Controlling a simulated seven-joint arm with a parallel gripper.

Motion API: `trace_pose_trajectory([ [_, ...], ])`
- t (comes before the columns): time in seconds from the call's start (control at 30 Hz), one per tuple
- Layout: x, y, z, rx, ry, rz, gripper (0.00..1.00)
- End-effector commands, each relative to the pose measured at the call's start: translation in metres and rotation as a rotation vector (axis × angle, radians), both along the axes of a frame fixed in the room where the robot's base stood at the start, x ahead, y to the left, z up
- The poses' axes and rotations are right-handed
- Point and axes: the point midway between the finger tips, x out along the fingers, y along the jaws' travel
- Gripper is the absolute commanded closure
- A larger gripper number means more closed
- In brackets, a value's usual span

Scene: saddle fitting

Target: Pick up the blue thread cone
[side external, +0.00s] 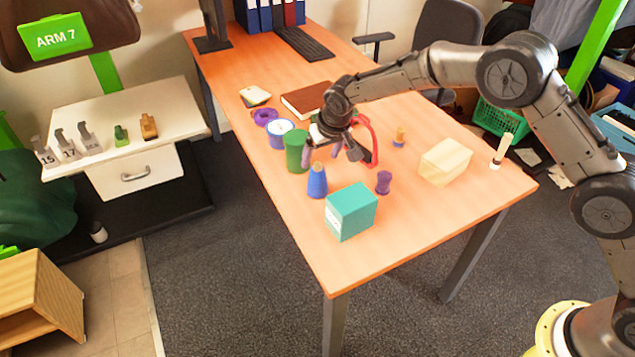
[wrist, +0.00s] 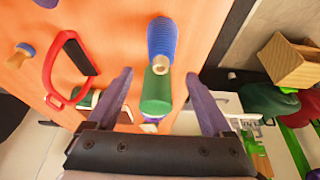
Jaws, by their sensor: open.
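The blue thread cone (side external: 317,182) stands upright on the orange-brown table, left of a teal box in the side view. In the wrist view the blue thread cone (wrist: 162,36) shows near the top, with its pale tip toward my gripper. My gripper (side external: 325,150) is above the table, up and slightly right of the cone in the side view. In the wrist view my gripper (wrist: 157,76) has its two purple-grey fingers spread wide with nothing held. The cone lies beyond the fingertips, roughly in line with the gap between them.
A green cylinder (side external: 296,150) stands close behind the cone and shows between the fingers in the wrist view (wrist: 156,96). A teal box (side external: 350,212), purple spool (side external: 384,182), wooden block (side external: 445,161) and red-framed tool (side external: 373,143) are nearby. The table's front corner is clear.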

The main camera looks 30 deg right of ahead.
Motion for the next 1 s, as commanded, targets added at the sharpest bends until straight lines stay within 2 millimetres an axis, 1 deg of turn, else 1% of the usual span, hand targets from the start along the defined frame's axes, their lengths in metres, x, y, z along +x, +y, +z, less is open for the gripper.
trace_pose_trajectory([
  [0.03, 0.004, 0.000, -0.008, 0.000, 0.000, -0.001, 0.16],
  [0.1, 0.007, 0.000, -0.015, 0.000, 0.000, -0.001, 0.16],
  [0.37, 0.013, 0.000, -0.032, 0.000, -0.001, -0.001, 0.16],
  [0.5, 0.019, 0.000, -0.052, 0.001, 0.001, -0.002, 0.16],
  [0.63, 0.026, 0.001, -0.066, 0.001, -0.002, -0.002, 0.16],
  [0.73, 0.028, 0.001, -0.070, 0.002, -0.003, -0.001, 0.16],
  [0.97, 0.028, 0.001, -0.071, 0.002, -0.003, -0.001, 0.16],
  [1.0, 0.028, 0.001, -0.071, 0.001, -0.002, -0.001, 0.21],
])
